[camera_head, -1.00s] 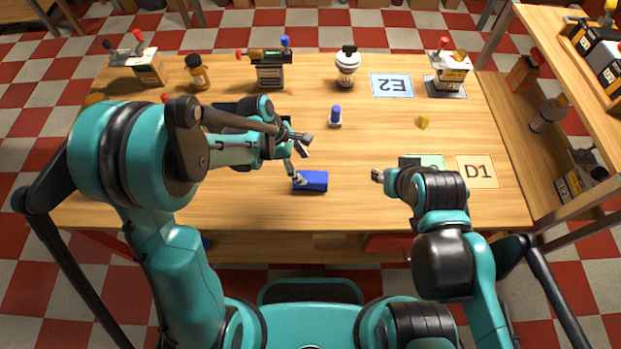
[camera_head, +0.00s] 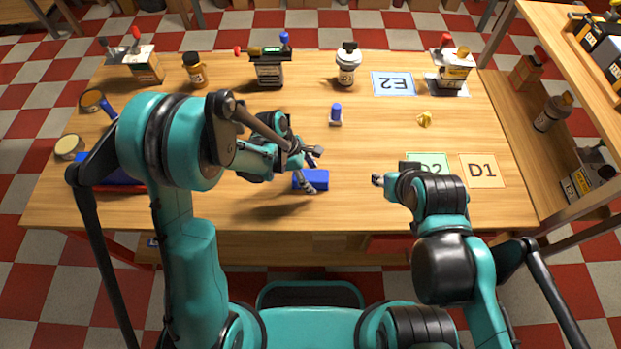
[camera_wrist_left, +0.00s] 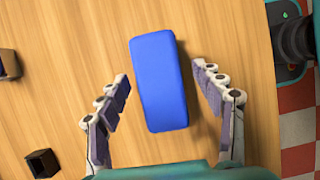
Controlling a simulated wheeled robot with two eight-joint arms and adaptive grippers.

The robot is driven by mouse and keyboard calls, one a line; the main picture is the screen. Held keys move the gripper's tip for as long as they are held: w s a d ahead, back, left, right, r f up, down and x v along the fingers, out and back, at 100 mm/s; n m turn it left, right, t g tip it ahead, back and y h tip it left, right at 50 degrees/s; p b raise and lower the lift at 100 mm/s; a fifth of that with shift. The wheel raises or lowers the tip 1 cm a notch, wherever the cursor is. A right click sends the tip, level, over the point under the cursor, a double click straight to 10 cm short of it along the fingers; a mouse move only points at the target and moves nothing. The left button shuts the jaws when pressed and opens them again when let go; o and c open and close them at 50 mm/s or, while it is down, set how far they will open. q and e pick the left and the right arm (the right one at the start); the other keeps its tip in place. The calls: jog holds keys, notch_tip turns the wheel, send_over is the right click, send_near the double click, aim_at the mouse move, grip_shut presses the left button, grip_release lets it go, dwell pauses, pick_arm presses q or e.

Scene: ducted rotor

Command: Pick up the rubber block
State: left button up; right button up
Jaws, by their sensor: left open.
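The rubber block is a blue, rounded rectangular block (camera_head: 317,180) lying on the wooden table near its front edge. In the left wrist view the blue block (camera_wrist_left: 160,80) lies between the two open fingers of my left gripper (camera_wrist_left: 166,98), apart from both. In the head view my left gripper (camera_head: 312,170) is over the block, and its fingers hide part of it. My right gripper (camera_head: 378,180) is to the right of the block, near the green card; its fingers are too small to read.
A small blue-topped item (camera_head: 336,115) and a yellow piece (camera_head: 425,120) stand behind. Bottles and boxes line the back edge.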

pick_arm(q)
jog(key=shift+f+b, duration=0.3)
jog(key=shift+b, duration=0.05)
dwell(0.4)
jog(key=c, duration=1.3)
